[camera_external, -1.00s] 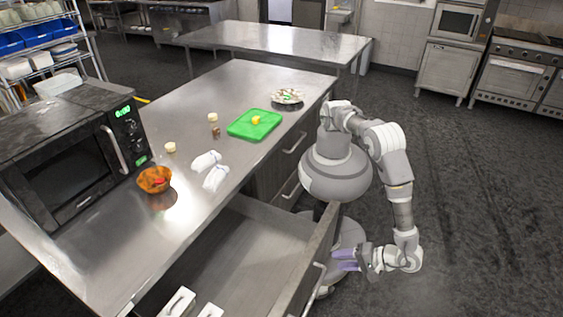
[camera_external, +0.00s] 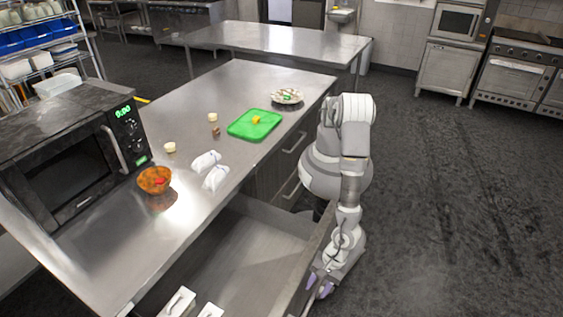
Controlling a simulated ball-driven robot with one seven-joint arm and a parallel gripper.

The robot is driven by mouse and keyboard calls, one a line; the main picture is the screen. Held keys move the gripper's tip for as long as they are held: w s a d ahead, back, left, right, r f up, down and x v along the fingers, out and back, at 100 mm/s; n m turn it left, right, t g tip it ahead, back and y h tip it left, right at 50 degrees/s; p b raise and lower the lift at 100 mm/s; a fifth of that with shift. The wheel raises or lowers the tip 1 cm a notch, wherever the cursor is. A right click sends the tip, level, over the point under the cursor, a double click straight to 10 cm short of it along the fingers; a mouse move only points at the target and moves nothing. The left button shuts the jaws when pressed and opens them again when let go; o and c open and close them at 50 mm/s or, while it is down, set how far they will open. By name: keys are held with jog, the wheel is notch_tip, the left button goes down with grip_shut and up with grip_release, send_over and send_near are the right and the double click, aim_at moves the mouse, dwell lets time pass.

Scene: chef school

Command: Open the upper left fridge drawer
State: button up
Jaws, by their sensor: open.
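The upper left drawer (camera_external: 240,250) is pulled far out from under the steel counter, and I see into its grey interior. Its front panel (camera_external: 303,262) faces right, towards my arm. My gripper (camera_external: 318,286) is open, with purple fingertips pointing down at the outer side of that front panel, close to where the drawer handle is. The handle is mostly hidden behind my gripper, and I cannot tell if the fingers touch it. White items (camera_external: 178,302) show near the drawer's near end.
The counter (camera_external: 240,85) carries a microwave (camera_external: 75,165), an orange bowl (camera_external: 154,180), white bundles (camera_external: 206,162), a green cutting board (camera_external: 255,124) and a plate (camera_external: 287,97). Closed drawers with bar handles (camera_external: 295,143) are beside my base. The floor (camera_external: 455,220) to the right is clear.

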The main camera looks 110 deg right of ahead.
jog(key=shift+w+f, duration=0.1)
jog(key=shift+f, duration=0.1)
grip_shut()
jog(key=s+a+p, duration=0.2)
jog(key=s+a, duration=0.4)
jog(key=shift+s+a, duration=0.15)
jog(key=shift+a, duration=0.05)
grip_release()
